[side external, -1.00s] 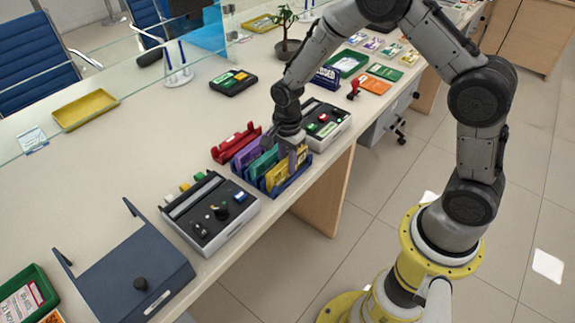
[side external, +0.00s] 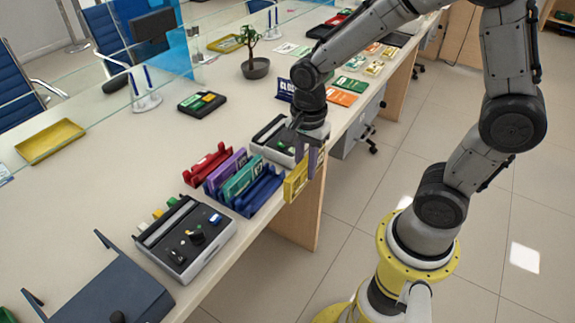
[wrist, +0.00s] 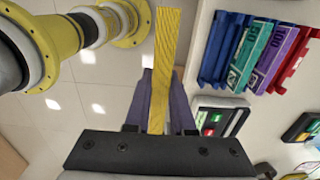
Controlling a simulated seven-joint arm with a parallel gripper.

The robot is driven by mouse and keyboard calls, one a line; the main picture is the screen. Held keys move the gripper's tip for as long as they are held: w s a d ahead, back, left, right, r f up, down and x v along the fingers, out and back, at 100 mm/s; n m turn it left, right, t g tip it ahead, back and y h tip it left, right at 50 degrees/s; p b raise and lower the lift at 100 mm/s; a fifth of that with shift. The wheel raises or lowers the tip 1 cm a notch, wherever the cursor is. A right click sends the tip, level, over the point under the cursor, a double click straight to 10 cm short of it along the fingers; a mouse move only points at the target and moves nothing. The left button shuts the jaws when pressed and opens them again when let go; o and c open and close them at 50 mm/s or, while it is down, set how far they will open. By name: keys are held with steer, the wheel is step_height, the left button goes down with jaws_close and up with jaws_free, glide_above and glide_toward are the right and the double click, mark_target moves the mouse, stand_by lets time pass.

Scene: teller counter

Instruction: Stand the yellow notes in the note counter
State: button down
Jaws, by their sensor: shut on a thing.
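The yellow notes (side external: 295,183) are a flat upright bundle between the fingers of my gripper (side external: 312,166), off the counter's front edge. In the wrist view the yellow notes (wrist: 168,45) show as a narrow strip held between the purple-grey fingers (wrist: 163,88). Two dark-topped machines with pale bodies stand on the counter. One machine (side external: 190,242), with knobs and a long slot, is left of the note rack. The other machine (side external: 268,138), with green and red buttons, is right of the rack, partly behind my gripper. I cannot tell which one is the note counter.
The blue rack (side external: 262,194) holds teal notes (side external: 243,177) and purple notes (side external: 226,166). A red holder (side external: 207,164) stands behind it. A potted plant (side external: 256,68) and glass screens stand farther back.

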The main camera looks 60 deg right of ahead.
steer(key=w+d+r+n, duration=0.1)
steer(key=w+d+r, duration=0.25)
steer(key=w, duration=0.55)
steer(key=w+d+r+n, duration=0.15)
steer(key=w+d, duration=0.25)
steer(key=w, duration=0.4)
steer(key=w+d+f+m, duration=0.2)
steer(key=w+d+f, duration=0.1)
steer(key=w+d, duration=0.5)
steer(key=shift+m, duration=0.25)
steer(key=shift+s+d+f, duration=0.2)
steer(key=shift+d+f, duration=0.75)
steer(key=shift+f, duration=0.5)
steer(key=shift+s+d+f, duration=0.2)
steer(key=shift+d+f, duration=0.75)
steer(key=shift+f, duration=0.45)
steer(key=shift+s+d+f, duration=0.2)
steer(key=shift+d+f, duration=0.75)
steer(key=shift+f, duration=0.5)
steer(key=shift+f, duration=0.25)
